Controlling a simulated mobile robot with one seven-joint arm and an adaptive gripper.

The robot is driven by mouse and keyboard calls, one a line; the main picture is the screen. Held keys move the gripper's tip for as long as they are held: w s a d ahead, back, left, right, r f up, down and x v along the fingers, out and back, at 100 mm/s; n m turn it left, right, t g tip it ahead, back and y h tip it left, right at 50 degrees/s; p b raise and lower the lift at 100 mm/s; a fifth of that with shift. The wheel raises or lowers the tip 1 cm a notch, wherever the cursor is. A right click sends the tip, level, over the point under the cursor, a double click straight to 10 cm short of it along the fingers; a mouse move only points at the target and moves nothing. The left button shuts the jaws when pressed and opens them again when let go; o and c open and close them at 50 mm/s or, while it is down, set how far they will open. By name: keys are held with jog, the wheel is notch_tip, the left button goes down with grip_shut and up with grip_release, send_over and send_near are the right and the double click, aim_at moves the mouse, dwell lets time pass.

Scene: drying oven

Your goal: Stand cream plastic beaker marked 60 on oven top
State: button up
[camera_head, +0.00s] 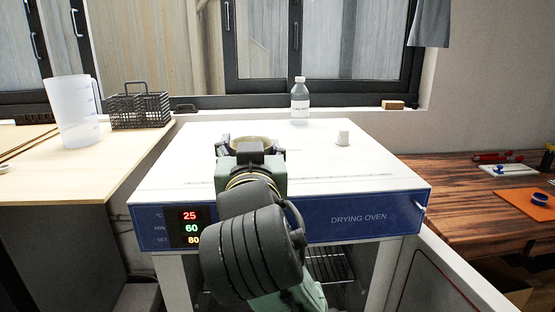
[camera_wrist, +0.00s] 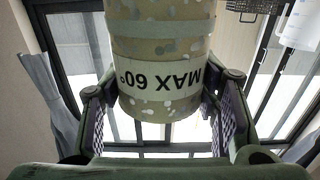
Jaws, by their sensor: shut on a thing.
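The cream beaker (camera_wrist: 163,55), speckled and with a pale band reading "MAX 60°", is between the two fingers of my gripper (camera_wrist: 160,112) in the wrist view. The picture there is upside down, as is the lettering, so the beaker looks upright. In the head view its cream rim (camera_head: 256,142) shows just beyond my gripper (camera_head: 251,150), over the left part of the white oven top (camera_head: 350,175). My gripper is shut on it. My wrist hides its lower part, so I cannot tell whether its base touches the oven top.
A wooden table (camera_head: 100,165) at left holds a jug (camera_head: 74,110) and a wire basket (camera_head: 140,108). The window (camera_head: 310,50) is behind.

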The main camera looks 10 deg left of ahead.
aim_at(242, 138)
jog(key=shift+w+a+r+p, duration=0.15)
jog(key=shift+w+a+p, duration=0.3)
jog(key=shift+w, duration=0.15)
jog(key=shift+w+a+p, duration=0.5)
jog(key=shift+w+p, duration=0.25)
jog(key=shift+p, duration=0.2)
jog(key=p+x, duration=0.2)
jog(key=p, duration=0.2)
jog(key=shift+s+a+r+p, duration=0.1)
jog(key=shift+a+p, duration=0.05)
jog(key=shift+p, duration=0.15)
jog(key=shift+w+a+f+p, duration=0.6)
jog(key=shift+w+a+f, duration=0.4)
jog(key=shift+w, duration=0.55)
jog(key=shift+w+a+f+p, duration=0.7)
jog(key=shift+w+a, duration=0.4)
jog(key=shift+w, duration=0.4)
jog(key=shift+w+a+f+p, duration=0.55)
jog(key=shift+w+a+f, duration=0.45)
jog(key=shift+w, duration=0.55)
jog(key=shift+f, duration=0.2)
jog(key=o, duration=1)
jog(key=shift+r, duration=0.1)
